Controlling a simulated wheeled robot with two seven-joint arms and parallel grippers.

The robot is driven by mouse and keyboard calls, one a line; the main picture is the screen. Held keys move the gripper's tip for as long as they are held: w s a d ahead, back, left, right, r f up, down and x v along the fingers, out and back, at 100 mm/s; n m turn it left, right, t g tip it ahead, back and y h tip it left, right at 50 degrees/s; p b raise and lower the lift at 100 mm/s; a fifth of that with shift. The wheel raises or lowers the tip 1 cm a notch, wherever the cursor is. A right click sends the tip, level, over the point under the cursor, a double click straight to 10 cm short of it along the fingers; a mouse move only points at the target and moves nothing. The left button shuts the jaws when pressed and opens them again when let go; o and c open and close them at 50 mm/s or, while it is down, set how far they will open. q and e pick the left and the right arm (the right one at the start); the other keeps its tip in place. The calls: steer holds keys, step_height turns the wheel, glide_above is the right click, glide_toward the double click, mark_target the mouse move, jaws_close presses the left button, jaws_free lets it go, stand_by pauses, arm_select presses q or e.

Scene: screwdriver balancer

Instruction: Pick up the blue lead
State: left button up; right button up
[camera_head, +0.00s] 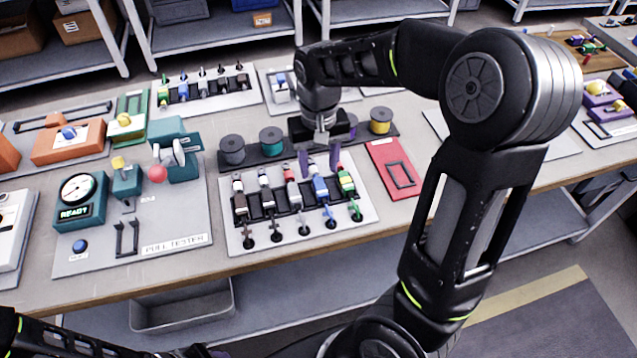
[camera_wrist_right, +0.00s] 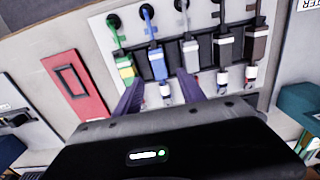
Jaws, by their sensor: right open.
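The blue lead (camera_head: 320,188) lies in a black rack on a white board, between a grey lead and a green lead. In the right wrist view the blue lead (camera_wrist_right: 157,64) has a blue block, a white end piece and a blue cable running to a dark socket. My right gripper (camera_head: 319,161) is open, fingers pointing down above the rack near the blue lead. In the right wrist view its purple fingers (camera_wrist_right: 159,92) stand on either side of the blue lead's end, with nothing held. Part of my left arm shows at the bottom left; its gripper is barely seen at the edge.
The green lead (camera_head: 346,181) and grey lead (camera_head: 291,193) are close neighbours in the rack. Behind stand spools, including a yellow one (camera_head: 380,120). A red panel (camera_head: 396,168) lies to the right. The pull tester board (camera_head: 180,215) is at the left.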

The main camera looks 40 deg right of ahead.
mark_target(319, 182)
steer(key=shift+f+p, duration=0.3)
steer(key=shift+f, duration=2.35)
jaws_close()
